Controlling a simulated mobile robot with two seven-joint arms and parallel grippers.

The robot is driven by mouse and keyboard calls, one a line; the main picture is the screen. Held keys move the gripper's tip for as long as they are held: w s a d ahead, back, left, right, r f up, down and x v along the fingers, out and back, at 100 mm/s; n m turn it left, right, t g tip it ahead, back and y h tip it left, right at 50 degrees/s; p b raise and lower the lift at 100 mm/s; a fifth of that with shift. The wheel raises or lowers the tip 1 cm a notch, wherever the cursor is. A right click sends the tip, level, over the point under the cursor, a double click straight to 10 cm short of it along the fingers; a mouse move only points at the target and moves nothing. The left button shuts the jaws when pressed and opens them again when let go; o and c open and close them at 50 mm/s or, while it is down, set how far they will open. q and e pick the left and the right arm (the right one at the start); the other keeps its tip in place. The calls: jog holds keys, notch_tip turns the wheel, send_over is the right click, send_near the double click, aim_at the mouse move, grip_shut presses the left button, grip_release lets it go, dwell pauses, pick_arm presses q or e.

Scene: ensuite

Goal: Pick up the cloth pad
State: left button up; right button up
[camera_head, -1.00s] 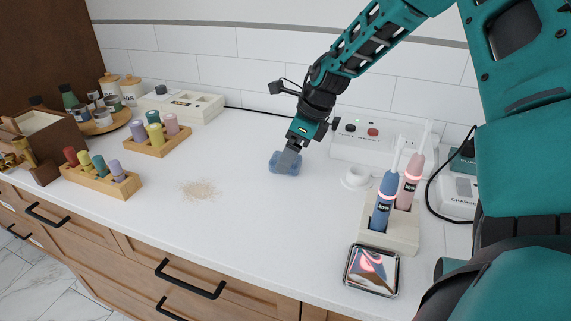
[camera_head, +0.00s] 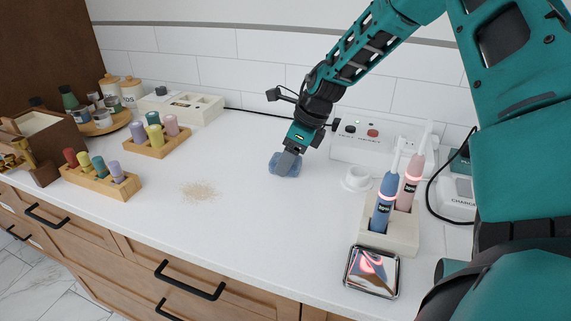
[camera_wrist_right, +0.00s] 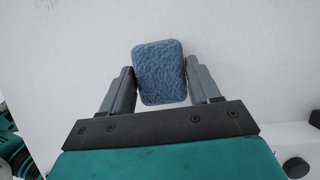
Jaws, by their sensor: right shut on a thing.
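The cloth pad (camera_head: 279,168) is a small blue block with a rough, textured face. It is at the back middle of the white counter in the head view. In the right wrist view the pad (camera_wrist_right: 159,72) sits between the two fingers. My right gripper (camera_head: 287,160) is shut on it, with one finger (camera_wrist_right: 160,84) on each side. I cannot tell from the head view whether the pad touches the counter. Part of the pad is hidden behind the fingers in the head view. My left gripper is not in view.
A toothbrush stand (camera_head: 401,231) and a shiny square dish (camera_head: 371,271) are at the right. A white ring-shaped holder (camera_head: 356,179) stands near the wall panel (camera_head: 383,140). Pale crumbs (camera_head: 199,191) lie left of the pad. Wooden peg holders (camera_head: 100,181) are at the left. The middle front counter is clear.

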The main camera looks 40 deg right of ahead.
jog(key=shift+r, duration=0.1)
notch_tip(320, 180, up, 20)
jog(key=p, duration=0.2)
dwell(0.4)
jog(key=o, duration=0.4)
jog(key=c, duration=0.3)
